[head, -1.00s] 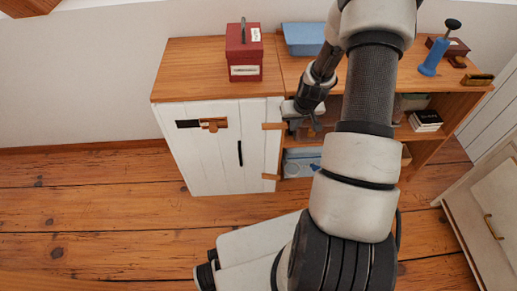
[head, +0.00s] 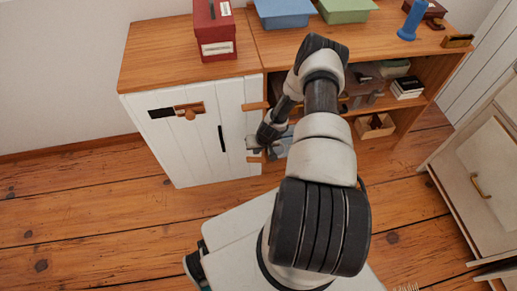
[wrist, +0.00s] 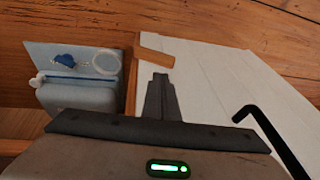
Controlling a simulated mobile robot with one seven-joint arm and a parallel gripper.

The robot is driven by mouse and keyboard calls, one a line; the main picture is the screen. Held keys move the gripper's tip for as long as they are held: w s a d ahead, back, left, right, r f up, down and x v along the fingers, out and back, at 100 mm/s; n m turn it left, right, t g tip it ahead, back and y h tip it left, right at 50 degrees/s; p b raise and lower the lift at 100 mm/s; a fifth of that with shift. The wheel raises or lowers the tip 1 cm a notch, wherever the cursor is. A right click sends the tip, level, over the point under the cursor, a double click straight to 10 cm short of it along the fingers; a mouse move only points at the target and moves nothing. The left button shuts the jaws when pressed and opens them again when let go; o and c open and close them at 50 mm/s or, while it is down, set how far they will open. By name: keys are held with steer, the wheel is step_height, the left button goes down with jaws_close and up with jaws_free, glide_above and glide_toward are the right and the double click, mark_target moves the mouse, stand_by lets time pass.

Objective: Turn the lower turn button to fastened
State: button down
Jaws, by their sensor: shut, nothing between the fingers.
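The lower turn button (head: 255,159) is a small wooden bar low at the right edge of the white cabinet door (head: 190,145). In the wrist view the same bar (wrist: 153,57) lies crosswise, from the wooden cabinet edge onto the white door. My gripper (head: 254,143) is shut and empty, just above the bar in the head view. In the wrist view its fingertips (wrist: 160,77) point at the bar and are very close to it; I cannot tell whether they touch. The upper turn button (head: 256,106) also lies crosswise.
A black door handle (wrist: 245,115) is near the gripper in the wrist view. A blue box (wrist: 82,95) stands in the open compartment beside the door. A wooden latch (head: 188,110) is high on the door. A red box (head: 215,35) stands on top.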

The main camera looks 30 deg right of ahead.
steer(key=b, duration=0.2)
glide_above(251, 159)
steer(key=s, duration=0.2)
steer(key=f, duration=0.5)
steer(key=shift+w+d, duration=0.25)
steer(key=shift+d, duration=0.15)
steer(key=shift+w+a+f, duration=0.1)
steer(key=shift+a+f, duration=0.2)
steer(key=shift+f, duration=0.3)
